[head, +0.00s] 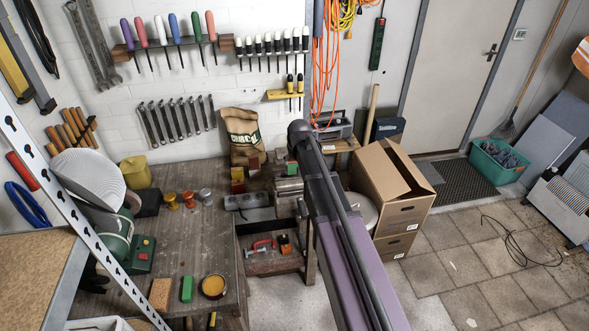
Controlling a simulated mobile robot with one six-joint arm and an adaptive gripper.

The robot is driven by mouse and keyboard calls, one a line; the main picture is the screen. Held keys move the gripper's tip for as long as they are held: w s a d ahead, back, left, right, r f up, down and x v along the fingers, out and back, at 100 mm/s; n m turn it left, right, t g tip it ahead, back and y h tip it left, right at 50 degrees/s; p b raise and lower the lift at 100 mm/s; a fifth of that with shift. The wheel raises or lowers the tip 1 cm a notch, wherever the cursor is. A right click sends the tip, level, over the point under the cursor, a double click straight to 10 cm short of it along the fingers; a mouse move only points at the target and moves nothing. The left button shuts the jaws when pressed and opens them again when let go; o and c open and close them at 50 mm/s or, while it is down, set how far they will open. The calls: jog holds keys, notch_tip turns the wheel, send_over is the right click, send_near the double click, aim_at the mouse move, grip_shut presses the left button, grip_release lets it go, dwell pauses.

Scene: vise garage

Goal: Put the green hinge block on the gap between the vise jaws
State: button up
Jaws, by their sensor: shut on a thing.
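A small green block (187,289) lies near the front of the wooden workbench, between a tan block and a round orange tin; whether it is the hinge block I cannot tell. Grey metal parts (288,188) stand at the bench's right end, partly behind my arm, and look like the vise. A low grey metal piece (248,202) lies left of them. The gap between the jaws cannot be made out. My arm runs up from the bottom right to a dark joint above the bench's right end.
Orange and silver pots (188,199) stand mid-bench. A lower shelf (270,262) holds a red clamp. Cardboard boxes (392,190) stand right of my arm.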

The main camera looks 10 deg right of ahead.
aim_at(295, 170)
jog(key=shift+f+b, duration=1.25)
jog(key=shift+f, duration=0.35)
jog(key=shift+s+f, duration=0.1)
jog(key=shift+f, duration=0.05)
jog(key=o, duration=1.2)
jog(key=shift+r, duration=0.2)
jog(key=p+v, duration=1.1)
jog(key=v, duration=0.1)
